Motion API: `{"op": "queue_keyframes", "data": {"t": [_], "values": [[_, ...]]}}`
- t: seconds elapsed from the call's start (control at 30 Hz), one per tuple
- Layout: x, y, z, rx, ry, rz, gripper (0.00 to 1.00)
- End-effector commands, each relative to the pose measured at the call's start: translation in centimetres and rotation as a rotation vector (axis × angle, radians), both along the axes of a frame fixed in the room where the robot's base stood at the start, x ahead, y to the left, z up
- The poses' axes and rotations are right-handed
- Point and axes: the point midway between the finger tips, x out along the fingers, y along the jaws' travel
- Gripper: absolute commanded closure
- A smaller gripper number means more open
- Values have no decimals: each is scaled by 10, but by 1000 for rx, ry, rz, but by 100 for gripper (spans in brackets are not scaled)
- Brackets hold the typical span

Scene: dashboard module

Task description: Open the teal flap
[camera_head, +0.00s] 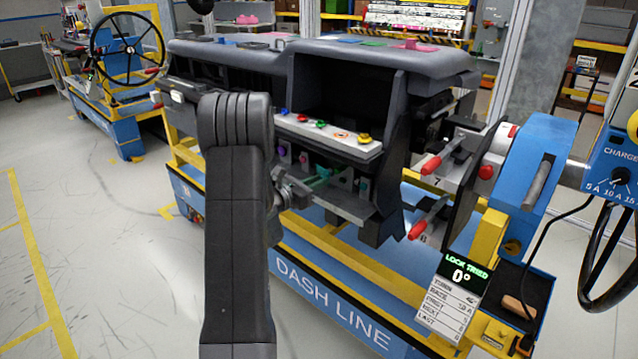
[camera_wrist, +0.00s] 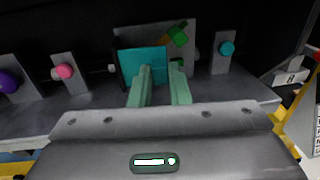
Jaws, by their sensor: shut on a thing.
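The teal flap (camera_wrist: 143,65) is a flat square plate in front of a grey backing plate (camera_wrist: 205,40) in the wrist view. My gripper (camera_wrist: 163,70) has its two pale green fingers at the flap's right side and lower edge. The fingers are shut on the flap with a gap between them; the exact contact is hard to see. A green knob with an orange part (camera_wrist: 177,38) shows above the right fingertip.
Purple (camera_wrist: 8,82), pink (camera_wrist: 65,72) and teal (camera_wrist: 227,48) knobs stand on small grey plates beside the flap. A shelf with coloured buttons (camera_head: 335,134) hangs above the opening. Red-handled levers (camera_head: 430,164) stand to the right.

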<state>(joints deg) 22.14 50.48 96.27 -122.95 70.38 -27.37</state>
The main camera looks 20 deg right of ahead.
Motion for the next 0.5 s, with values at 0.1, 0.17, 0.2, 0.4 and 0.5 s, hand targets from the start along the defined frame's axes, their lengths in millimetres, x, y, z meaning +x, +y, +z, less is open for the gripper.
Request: {"op": "queue_keyframes", "data": {"t": [0.1,0.17,0.2,0.4,0.5], "values": [[4,7,-1,0,-2,-79,100],[6,10,-1,0,-1,-128,100],[7,12,-1,0,-1,-163,100],[15,21,1,1,-2,-353,100],[19,25,1,1,0,-449,100]]}}
